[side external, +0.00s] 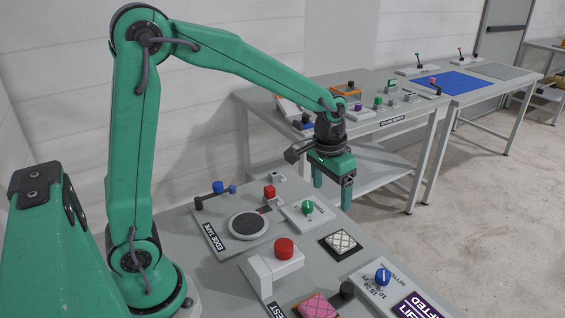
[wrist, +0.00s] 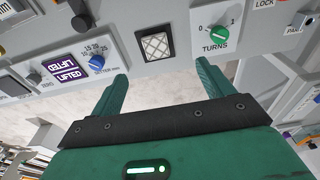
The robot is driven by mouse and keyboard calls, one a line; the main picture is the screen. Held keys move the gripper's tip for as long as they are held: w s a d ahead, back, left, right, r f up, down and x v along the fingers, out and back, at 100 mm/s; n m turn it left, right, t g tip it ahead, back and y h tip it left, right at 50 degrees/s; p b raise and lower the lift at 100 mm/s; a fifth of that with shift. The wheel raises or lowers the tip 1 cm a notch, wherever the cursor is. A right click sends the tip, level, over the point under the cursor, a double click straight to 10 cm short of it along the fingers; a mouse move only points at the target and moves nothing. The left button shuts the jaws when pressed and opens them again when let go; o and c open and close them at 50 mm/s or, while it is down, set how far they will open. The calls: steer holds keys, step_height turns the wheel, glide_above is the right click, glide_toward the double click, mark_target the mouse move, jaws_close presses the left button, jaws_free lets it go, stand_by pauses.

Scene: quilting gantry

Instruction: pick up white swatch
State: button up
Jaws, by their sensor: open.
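The white swatch (side external: 341,241) is a quilted square with dark diagonal lines. It lies flat on a dark square pad on the grey table. In the wrist view the white swatch (wrist: 155,46) shows at top centre, beyond the fingertips. My gripper (side external: 332,190) is above the table with its fingers pointing down, higher than the swatch and apart from it. In the wrist view my gripper (wrist: 162,68) has its two green fingers spread wide with nothing between them.
A green turns knob (side external: 308,207) and a blue knob (side external: 382,275) stand on panels on either side of the swatch. A red button (side external: 284,248) on a grey block and a pink swatch (side external: 318,305) are nearer the camera. A round dark disc (side external: 248,226) lies left.

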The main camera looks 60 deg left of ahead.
steer(key=g, duration=0.1)
glide_toward(344, 238)
steer(key=shift+s+a+f, duration=0.1)
steer(key=shift+f, duration=1.4)
steer(key=shift+f, duration=0.1)
steer(key=shift+f, duration=2.55)
steer(key=c, duration=1.1)
